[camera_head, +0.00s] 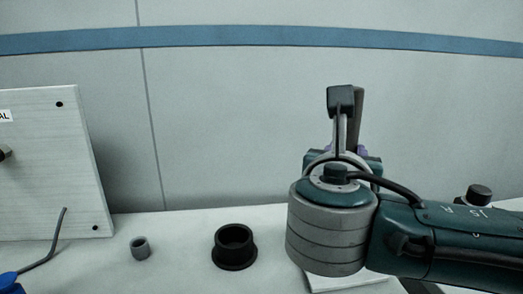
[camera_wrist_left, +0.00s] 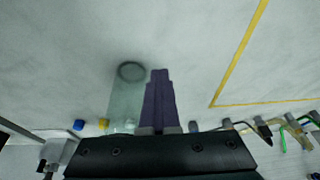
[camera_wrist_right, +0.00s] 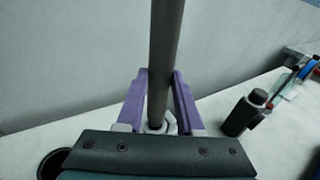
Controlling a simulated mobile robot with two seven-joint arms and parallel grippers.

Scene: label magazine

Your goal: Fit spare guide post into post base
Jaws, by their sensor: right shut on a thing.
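My right gripper (camera_wrist_right: 158,98) is shut on a long grey post, the guide post (camera_wrist_right: 166,45), which stands up between its purple fingers. In the head view the right gripper (camera_head: 350,153) is mostly hidden behind my wrist, and part of the post (camera_head: 358,108) shows above it. A black flanged cup with a round opening (camera_head: 235,262), which looks like the post base, stands upright on the table left of my right wrist, apart from the post. It also shows in the right wrist view (camera_wrist_right: 45,168). My left gripper (camera_wrist_left: 159,95) is shut and empty.
A small grey cylinder (camera_head: 140,250) stands left of the cup. A white panel (camera_head: 50,165) stands at the left. A black bottle (camera_wrist_right: 240,118) stands to the right in the right wrist view. A translucent cylinder (camera_wrist_left: 124,95) is beside my left fingers. The table between cylinder and cup is clear.

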